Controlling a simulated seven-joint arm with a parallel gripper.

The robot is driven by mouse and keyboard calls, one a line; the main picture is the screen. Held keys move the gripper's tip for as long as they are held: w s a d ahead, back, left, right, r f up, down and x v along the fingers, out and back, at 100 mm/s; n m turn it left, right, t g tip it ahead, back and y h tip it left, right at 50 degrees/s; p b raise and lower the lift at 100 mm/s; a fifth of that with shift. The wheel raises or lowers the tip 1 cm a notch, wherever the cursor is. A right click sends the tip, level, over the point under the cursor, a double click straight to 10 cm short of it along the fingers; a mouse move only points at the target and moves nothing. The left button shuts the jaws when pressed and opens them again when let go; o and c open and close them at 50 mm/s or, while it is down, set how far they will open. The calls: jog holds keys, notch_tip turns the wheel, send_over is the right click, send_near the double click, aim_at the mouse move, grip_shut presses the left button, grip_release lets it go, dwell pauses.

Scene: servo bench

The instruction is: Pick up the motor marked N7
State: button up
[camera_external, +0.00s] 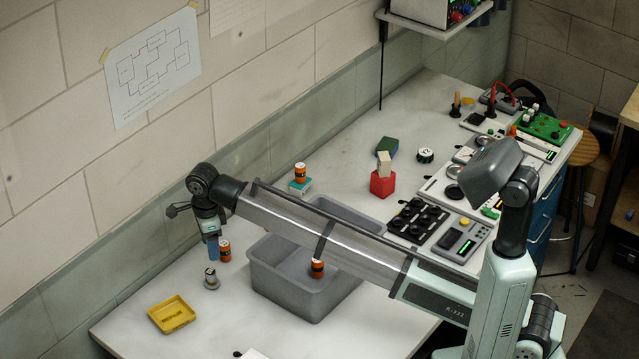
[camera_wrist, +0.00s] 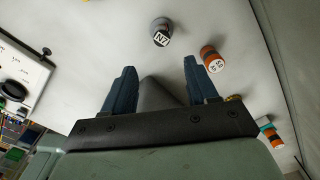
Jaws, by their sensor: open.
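The motor marked N7 (camera_wrist: 161,38) is a small grey cylinder with a white label, standing on the bench ahead of my fingertips in the wrist view. A small grey and white motor (camera_external: 211,281), which appears to be the same one, stands on the bench in the external view, below and apart from my gripper (camera_external: 211,250). In the wrist view my gripper (camera_wrist: 161,75) is open, its two blue fingers spread with no motor between them. An orange and black motor (camera_wrist: 212,60) with a white label stands near the right fingertip; it also shows beside my gripper in the external view (camera_external: 225,252).
A grey bin (camera_external: 285,293) stands right of my gripper, with another orange motor (camera_external: 317,268) at it. A yellow tray (camera_external: 171,315) lies front left. An orange motor (camera_external: 300,169) is on a teal block (camera_external: 300,187). A red block (camera_external: 382,184) and instruments stand further right.

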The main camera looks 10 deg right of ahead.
aim_at(207, 274)
notch_tip(207, 274, down, 5)
jog(key=shift+f, duration=0.15)
jog(key=shift+w+a+f, duration=0.1)
jog(key=shift+a+f, duration=0.1)
jog(key=shift+f, duration=0.7)
jog(key=shift+a+f, duration=0.15)
jog(key=shift+f, duration=0.8)
jog(key=shift+w+a+f, duration=0.1)
jog(key=shift+a+f, duration=0.1)
jog(key=shift+f, duration=0.7)
grip_shut()
